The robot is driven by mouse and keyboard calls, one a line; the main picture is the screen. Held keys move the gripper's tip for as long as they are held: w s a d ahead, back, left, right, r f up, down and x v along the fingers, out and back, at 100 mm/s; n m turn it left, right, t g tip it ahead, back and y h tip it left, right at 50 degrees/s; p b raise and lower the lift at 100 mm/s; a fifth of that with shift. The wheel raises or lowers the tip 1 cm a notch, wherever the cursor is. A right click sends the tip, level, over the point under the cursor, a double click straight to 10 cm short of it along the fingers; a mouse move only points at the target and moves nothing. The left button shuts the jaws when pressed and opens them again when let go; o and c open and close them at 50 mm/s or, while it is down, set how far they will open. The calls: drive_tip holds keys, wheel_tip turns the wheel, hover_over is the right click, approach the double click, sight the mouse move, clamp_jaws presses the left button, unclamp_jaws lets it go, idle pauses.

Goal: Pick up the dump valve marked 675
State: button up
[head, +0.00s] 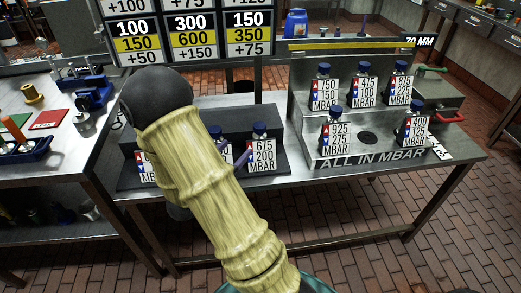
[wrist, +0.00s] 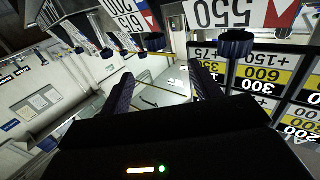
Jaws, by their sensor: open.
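The dump valve marked 675 (head: 261,155) stands upright on the dark stepped rack in the head view, with a blue cap and a white tag reading 675, 200, MBAR. My arm covers much of the rack left of it. My gripper (head: 234,155) shows as bluish fingers just left of the 675 tag; contact cannot be told. In the wrist view my gripper (wrist: 162,88) is open, with nothing between its fingers. That view is turned over; a valve tagged 550 (wrist: 235,14) is at the top, and other tagged valves are at upper left.
The dark rack (head: 190,119) sits on a metal table. Another valve tag (head: 147,168) shows left of my arm. A metal stand (head: 335,152) at right holds several tagged valves. A number board (head: 195,35) stands behind.

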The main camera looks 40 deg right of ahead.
sight(263, 125)
drive_tip(key=x, duration=1)
drive_tip(key=shift+d+f+p, duration=0.1)
drive_tip(key=shift+d+p, duration=0.05)
drive_tip(key=shift+p, duration=0.15)
drive_tip(key=x, duration=0.4)
drive_tip(key=shift+s+d+f, duration=0.25)
drive_tip(key=shift+d, duration=0.15)
drive_tip(key=shift+w+d, duration=0.25)
drive_tip(key=shift+w, duration=0.05)
drive_tip(key=shift+s, duration=0.25)
clamp_jaws()
